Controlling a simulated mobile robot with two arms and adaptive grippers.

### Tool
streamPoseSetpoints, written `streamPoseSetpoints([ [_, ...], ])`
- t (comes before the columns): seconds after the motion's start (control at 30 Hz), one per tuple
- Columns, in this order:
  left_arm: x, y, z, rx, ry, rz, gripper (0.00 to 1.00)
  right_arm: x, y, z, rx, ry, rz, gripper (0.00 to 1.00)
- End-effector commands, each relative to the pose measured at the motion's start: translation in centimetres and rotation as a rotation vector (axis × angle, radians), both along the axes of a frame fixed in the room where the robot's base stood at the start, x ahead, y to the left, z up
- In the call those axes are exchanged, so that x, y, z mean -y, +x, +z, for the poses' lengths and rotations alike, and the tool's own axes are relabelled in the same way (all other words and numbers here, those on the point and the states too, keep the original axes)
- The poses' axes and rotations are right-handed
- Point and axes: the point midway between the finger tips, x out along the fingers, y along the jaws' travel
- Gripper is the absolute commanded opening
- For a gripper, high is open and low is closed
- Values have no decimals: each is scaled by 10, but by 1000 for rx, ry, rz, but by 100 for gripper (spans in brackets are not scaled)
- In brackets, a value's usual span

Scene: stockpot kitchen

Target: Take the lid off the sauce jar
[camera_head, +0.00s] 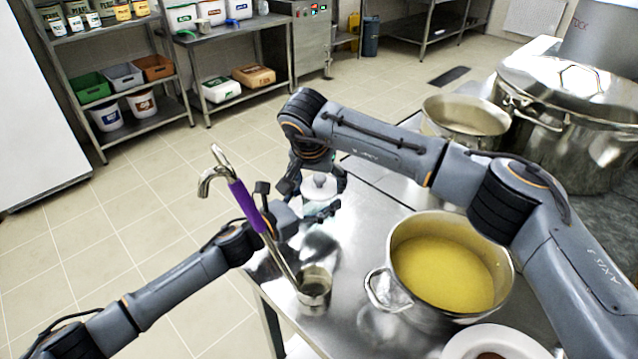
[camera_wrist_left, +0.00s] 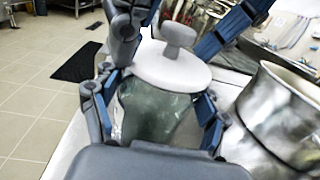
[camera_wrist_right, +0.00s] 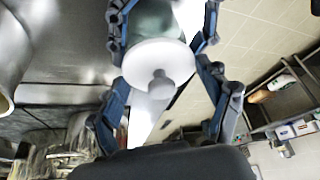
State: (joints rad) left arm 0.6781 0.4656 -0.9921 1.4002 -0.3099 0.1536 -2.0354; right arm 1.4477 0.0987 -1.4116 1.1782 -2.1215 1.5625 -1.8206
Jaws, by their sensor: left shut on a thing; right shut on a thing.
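The sauce jar is a greenish glass jar (camera_wrist_left: 158,112) with a round white lid (camera_wrist_left: 172,66) that has a knob on top. In the left wrist view the lid sits at the jar's mouth, and I see no clear gap. My left gripper (camera_wrist_left: 155,112) is shut around the jar's body. My right gripper (camera_wrist_right: 165,75) is shut on the lid, its fingers on both sides of the rim with the knob (camera_wrist_right: 161,84) between them. In the head view the jar (camera_head: 322,208) and lid (camera_head: 319,186) are partly hidden by both grippers.
The jar is by the left edge of the steel table (camera_head: 375,205). A pot of yellow soup (camera_head: 440,225) stands to the right. A metal cup (camera_head: 315,288) holds a purple-handled utensil (camera_head: 246,205) in front. A white bowl (camera_head: 495,338) is near the bottom edge.

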Motion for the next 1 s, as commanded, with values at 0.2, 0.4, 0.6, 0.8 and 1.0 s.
streamPoseSetpoints([
  [0.2, 0, 0, 0, 0, 0, 0, 18, 0, 0, 8, 1, -1, 0, 40],
  [0.4, 0, 0, 0, 0, 0, 0, 18, 0, 0, 11, 0, -1, 0, 40],
  [0.6, 0, 0, 0, 0, 0, 0, 18, 0, 0, 11, 0, -1, 0, 40],
  [0.8, 0, 0, 0, 0, 0, 0, 18, 0, 0, 24, 2, -1, 0, 40],
  [1.0, 0, 0, 0, 0, 0, 0, 18, 0, 1, 49, 3, -1, 0, 40],
])
